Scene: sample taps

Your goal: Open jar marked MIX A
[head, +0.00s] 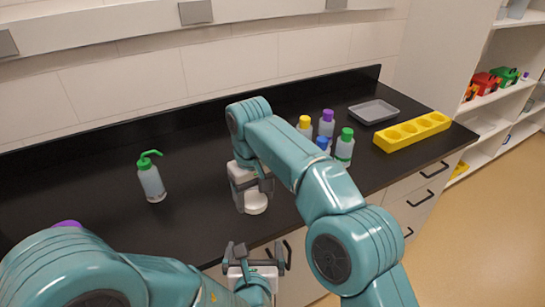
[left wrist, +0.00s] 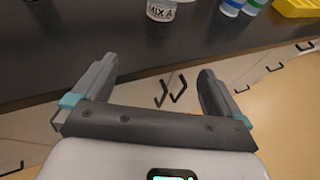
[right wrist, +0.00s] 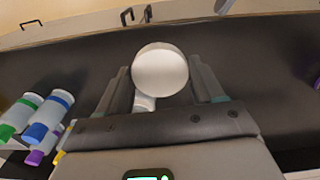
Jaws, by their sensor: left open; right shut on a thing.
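The jar marked MIX A (left wrist: 161,10) stands on the black counter, cut by the top edge of the left wrist view; its label shows there. In the head view a white jar (head: 256,204) sits below my right gripper (head: 259,187), partly hidden by it. In the right wrist view a round white lid (right wrist: 160,70) lies between the fingers of my right gripper (right wrist: 159,78), which is shut on the jar; whether it grips lid or body is unclear. My left gripper (head: 257,256) is open and empty, in front of the counter, apart from the jar.
Bottles with yellow (head: 304,125), purple (head: 326,122), blue (head: 322,143) and green (head: 344,146) caps stand right of the jar. A grey tray (head: 374,111) and yellow rack (head: 412,131) lie beyond. A green-topped wash bottle (head: 151,180) stands left. The counter between it and the jar is clear.

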